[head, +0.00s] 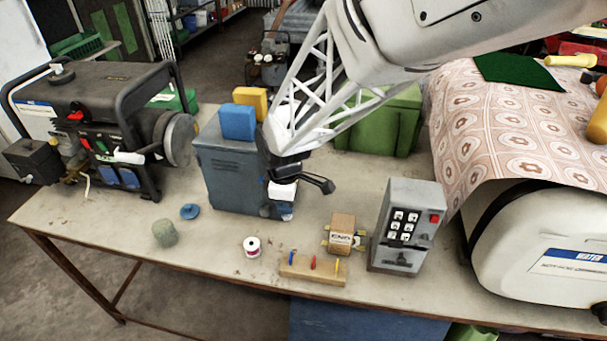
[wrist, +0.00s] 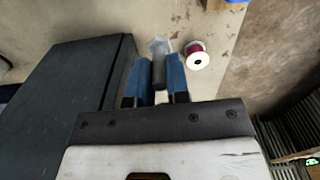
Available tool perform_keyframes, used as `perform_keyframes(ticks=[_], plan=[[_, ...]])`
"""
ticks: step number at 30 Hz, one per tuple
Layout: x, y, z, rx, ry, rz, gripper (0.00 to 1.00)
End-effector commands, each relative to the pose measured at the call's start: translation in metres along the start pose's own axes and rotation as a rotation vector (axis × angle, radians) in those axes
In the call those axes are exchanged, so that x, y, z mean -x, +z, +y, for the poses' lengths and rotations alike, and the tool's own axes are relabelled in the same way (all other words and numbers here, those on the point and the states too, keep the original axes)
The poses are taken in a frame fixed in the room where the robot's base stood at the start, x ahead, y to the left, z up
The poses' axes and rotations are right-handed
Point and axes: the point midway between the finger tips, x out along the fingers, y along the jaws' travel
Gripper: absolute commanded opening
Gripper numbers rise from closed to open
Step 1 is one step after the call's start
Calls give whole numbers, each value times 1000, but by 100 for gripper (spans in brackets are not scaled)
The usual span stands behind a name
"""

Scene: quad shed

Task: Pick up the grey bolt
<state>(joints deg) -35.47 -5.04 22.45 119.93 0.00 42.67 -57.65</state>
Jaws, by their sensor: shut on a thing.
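The grey bolt (wrist: 158,72) shows in the wrist view, with a pale hexagonal head and a darker shank. My gripper (wrist: 158,75) is shut on it, with a blue finger on each side of the shank. The head end points away from my wrist. In the head view my gripper (head: 284,212) hangs beside the grey-blue metal cabinet, at its right side. The bolt cannot be made out in that view.
The metal cabinet (head: 222,180) stands close left of my gripper, with blue and yellow blocks on top. A thread spool (head: 252,247), a pegged wooden strip (head: 313,271), a small box (head: 341,232) and a keypad box (head: 408,226) stand nearby.

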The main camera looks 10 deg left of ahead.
Motion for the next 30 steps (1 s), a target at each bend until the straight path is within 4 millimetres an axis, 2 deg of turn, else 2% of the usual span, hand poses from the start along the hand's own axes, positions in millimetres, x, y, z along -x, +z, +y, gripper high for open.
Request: perform_keyframes(ticks=[1, 6, 12, 19, 30], plan=[[12, 0, 1, 0, 4, 2, 0], [45, 0, 1, 0, 3, 2, 0], [73, 0, 0, 0, 2, 1, 0], [87, 0, 0, 0, 0, 0, 0], [89, 0, 0, 0, 0, 0, 0]])
